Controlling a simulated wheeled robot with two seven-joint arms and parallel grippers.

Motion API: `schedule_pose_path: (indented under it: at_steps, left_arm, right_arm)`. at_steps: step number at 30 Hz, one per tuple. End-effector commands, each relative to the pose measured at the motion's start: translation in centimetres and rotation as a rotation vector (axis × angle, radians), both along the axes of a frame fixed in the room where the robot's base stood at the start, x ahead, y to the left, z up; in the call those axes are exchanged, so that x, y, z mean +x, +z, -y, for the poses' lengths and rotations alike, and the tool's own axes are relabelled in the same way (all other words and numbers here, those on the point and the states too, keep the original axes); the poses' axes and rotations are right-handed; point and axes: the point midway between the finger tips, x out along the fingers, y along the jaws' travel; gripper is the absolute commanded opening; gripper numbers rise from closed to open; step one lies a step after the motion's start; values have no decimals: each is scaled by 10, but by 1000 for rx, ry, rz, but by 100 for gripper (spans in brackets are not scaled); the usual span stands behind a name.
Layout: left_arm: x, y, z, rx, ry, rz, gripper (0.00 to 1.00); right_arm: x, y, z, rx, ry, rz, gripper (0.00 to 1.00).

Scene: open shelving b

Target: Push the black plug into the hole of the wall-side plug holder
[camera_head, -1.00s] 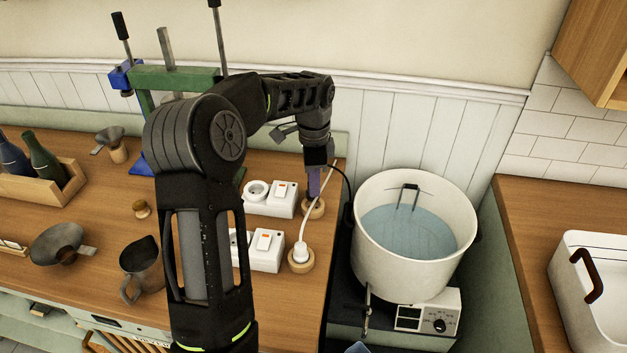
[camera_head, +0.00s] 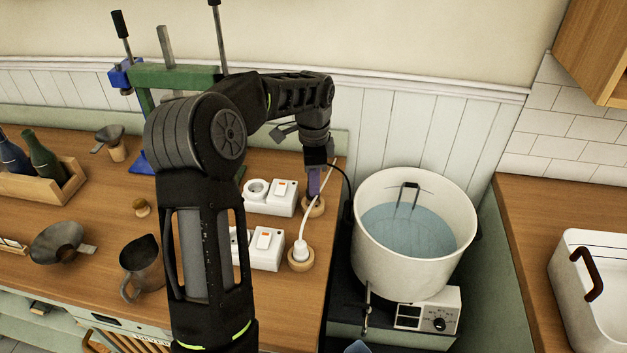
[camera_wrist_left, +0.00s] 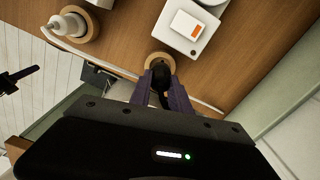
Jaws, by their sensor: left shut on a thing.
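My left gripper (camera_head: 314,186) points down over the wall-side plug holder (camera_head: 314,208), a round wooden ring on the counter near the wall. In the left wrist view my left gripper (camera_wrist_left: 163,85) is shut on the black plug (camera_wrist_left: 160,74), which overlaps the wooden holder (camera_wrist_left: 152,57). The fingers hide part of the plug, and I cannot tell whether its tip is inside the hole. A black cord (camera_head: 346,183) curves off to the right. My right gripper is out of view.
A white plug (camera_head: 300,250) stands in a nearer wooden holder (camera_head: 303,264). Two white switched sockets, one wall-side (camera_head: 282,203) and one nearer (camera_head: 265,256), sit just left of the holders. A large water-filled pot (camera_head: 365,255) stands close on the right, past the counter edge.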

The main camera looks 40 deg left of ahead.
Motion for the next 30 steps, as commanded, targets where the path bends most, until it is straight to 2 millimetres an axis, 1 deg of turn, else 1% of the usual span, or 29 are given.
schedule_pose_path:
  at_steps: [9, 30]
  left_arm:
    - [0, -1, 0, 0, 0, 0, 0]
    - [0, -13, 0, -1, 0, -1, 0]
  right_arm:
    - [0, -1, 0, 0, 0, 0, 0]
    - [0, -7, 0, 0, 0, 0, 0]
